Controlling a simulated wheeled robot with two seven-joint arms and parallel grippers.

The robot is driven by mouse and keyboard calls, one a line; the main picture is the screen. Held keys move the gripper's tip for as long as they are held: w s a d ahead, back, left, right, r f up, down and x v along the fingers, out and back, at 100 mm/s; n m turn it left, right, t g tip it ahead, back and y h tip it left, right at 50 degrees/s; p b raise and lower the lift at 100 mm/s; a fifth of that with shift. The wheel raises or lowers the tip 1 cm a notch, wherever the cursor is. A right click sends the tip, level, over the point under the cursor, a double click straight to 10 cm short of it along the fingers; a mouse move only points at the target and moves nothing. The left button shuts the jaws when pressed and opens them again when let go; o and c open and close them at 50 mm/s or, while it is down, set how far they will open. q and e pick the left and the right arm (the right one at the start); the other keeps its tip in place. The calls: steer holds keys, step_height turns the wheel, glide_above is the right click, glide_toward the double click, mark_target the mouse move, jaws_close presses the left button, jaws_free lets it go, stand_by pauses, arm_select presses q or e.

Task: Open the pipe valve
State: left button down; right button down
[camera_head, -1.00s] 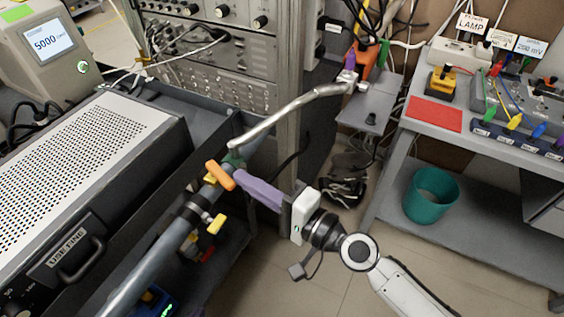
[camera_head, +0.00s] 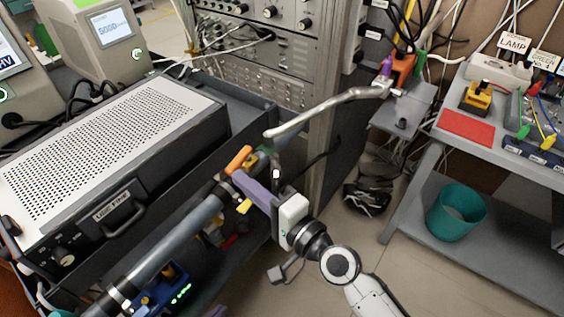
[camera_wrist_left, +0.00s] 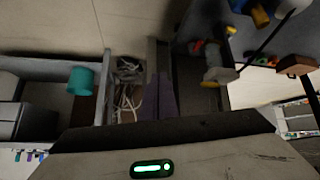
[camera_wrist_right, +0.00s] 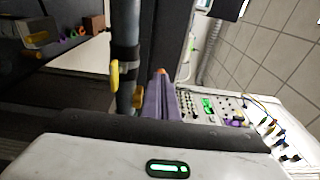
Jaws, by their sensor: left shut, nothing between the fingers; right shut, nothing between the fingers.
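A grey pipe (camera_head: 165,248) runs diagonally along the side of the black cart. An orange valve handle (camera_head: 238,158) sits near its upper end and slopes up to the right. A yellow handle (camera_head: 243,207) is lower on the pipe, partly hidden by my right gripper (camera_head: 236,176). That gripper's purple fingers are shut and empty, with their tips close beside the orange handle; contact is unclear. The right wrist view shows the orange tip (camera_wrist_right: 161,71) by the fingers and the yellow handle (camera_wrist_right: 114,75). My left gripper (camera_wrist_left: 158,80) is shut and empty, below.
A perforated-top instrument (camera_head: 125,130) stands on the cart at left. A rack (camera_head: 265,60) stands behind the pipe. A grey bench (camera_head: 425,128) and teal bin (camera_head: 456,212) are at right. Open floor lies in front.

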steer(key=shift+a, duration=0.9)
steer(key=shift+s+a+r, duration=0.1)
steer(key=shift+a+r, duration=0.15)
steer(key=shift+a, duration=0.4)
steer(key=v, duration=1.1)
steer(key=shift+w+d+f+b, duration=0.3)
steer(key=shift+w+b, duration=0.1)
steer(key=shift+b, duration=0.05)
